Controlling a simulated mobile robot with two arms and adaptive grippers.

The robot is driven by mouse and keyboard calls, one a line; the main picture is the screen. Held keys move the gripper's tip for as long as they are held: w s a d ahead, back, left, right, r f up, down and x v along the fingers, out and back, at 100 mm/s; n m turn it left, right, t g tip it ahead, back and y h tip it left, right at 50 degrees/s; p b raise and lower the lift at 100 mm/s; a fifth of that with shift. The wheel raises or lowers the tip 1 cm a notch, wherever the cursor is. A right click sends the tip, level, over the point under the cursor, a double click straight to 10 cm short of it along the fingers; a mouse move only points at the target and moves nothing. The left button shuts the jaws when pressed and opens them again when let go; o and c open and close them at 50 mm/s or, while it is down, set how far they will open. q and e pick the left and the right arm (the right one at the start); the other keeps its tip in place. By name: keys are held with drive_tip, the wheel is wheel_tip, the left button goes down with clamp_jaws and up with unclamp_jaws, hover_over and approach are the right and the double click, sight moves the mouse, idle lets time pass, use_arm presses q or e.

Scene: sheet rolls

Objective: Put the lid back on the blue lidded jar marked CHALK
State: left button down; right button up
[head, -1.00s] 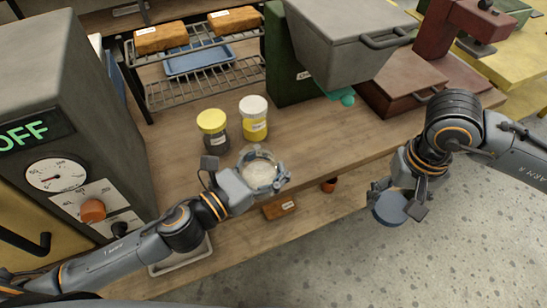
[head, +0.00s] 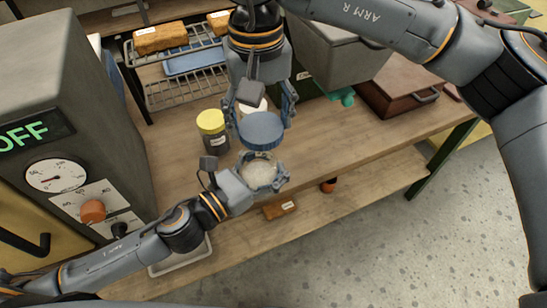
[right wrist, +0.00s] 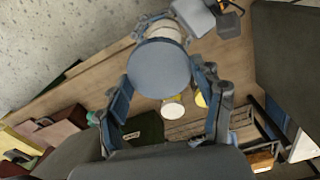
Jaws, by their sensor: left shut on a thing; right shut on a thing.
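The open jar (head: 259,172) with a clear-looking rim and pale contents is held over the table's front edge. My left gripper (head: 262,178) is shut around it; its label is not readable. My right gripper (head: 262,114) is shut on a round blue lid (head: 262,131) by its sides. In the head view the lid is just above and beyond the jar's mouth, and its near edge comes close to the rim. In the right wrist view the lid (right wrist: 159,68) hides most of the jar (right wrist: 166,29). I cannot tell the exact gap; the lid does not look seated.
A yellow-lidded jar (head: 212,131) stands on the table to the left. A white-lidded jar is mostly hidden behind my right gripper. A wire rack (head: 180,95) is at the back, a grey oven-like box (head: 60,100) at left, and a dark red box (head: 400,85) at right.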

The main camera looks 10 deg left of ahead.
sight(257, 154)
drive_tip(key=shift+s+a+r, duration=0.25)
drive_tip(key=shift+a+r, duration=0.05)
drive_tip(key=shift+a, duration=0.15)
drive_tip(key=shift+f, duration=2.05)
drive_tip(key=shift+f, duration=0.85)
drive_tip(key=shift+f, duration=0.55)
